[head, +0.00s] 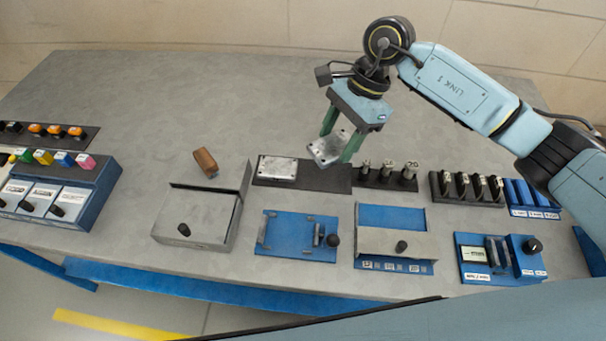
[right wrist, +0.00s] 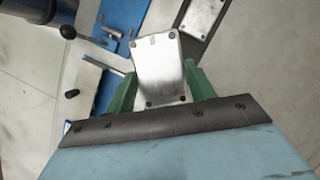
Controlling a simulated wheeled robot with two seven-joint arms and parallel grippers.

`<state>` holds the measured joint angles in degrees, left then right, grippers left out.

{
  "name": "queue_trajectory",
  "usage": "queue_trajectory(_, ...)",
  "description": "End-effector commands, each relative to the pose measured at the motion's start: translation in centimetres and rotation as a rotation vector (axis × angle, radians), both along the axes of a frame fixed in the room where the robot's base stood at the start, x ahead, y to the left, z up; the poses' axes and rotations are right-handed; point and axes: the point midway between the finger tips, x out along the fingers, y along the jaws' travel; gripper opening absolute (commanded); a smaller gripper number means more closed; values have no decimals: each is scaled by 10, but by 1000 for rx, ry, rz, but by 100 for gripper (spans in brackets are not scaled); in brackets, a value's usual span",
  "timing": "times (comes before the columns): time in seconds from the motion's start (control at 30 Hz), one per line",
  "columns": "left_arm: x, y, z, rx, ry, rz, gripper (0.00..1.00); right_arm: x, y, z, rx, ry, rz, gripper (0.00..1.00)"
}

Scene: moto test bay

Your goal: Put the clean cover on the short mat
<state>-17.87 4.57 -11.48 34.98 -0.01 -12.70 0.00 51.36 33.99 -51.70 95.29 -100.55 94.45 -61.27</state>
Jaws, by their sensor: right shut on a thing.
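My right gripper (head: 338,147) is shut on a grey metal cover (head: 325,150), a flat plate with dark corner holes. It holds the cover above the right part of a dark mat (head: 326,179). The right wrist view shows the held cover (right wrist: 160,72) between the green fingers, with a small tan mark near its far edge. A second, similar cover (head: 277,168) lies on the left part of that mat; it also shows in the right wrist view (right wrist: 203,14). I cannot tell for sure which cover is clean. My left gripper is out of view.
A shorter dark strip (head: 372,180) to the right holds upright metal cylinders. Black holders (head: 466,189), blue fixtures (head: 296,237) and a grey lidded box (head: 197,215) stand around. A brown block (head: 206,161) lies behind the box. The table's back left is clear.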

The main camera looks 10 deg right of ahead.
Motion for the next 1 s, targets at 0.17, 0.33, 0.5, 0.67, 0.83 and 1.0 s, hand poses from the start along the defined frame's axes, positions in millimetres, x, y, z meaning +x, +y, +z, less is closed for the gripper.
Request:
queue_trajectory(0.17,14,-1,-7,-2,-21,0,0,8,1,-11,4,1,-366,28)
queue_trajectory(0.33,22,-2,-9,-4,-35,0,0,14,-3,-15,1,0,-580,28)
queue_trajectory(0.5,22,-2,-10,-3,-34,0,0,15,-5,-29,0,5,-651,28)
queue_trajectory(0.67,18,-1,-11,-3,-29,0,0,15,-5,-60,-2,6,-654,28)
queue_trajectory(0.83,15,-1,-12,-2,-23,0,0,16,-5,-77,0,2,-650,28)
queue_trajectory(1.0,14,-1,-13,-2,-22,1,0,15,-5,-94,-2,5,-651,28)
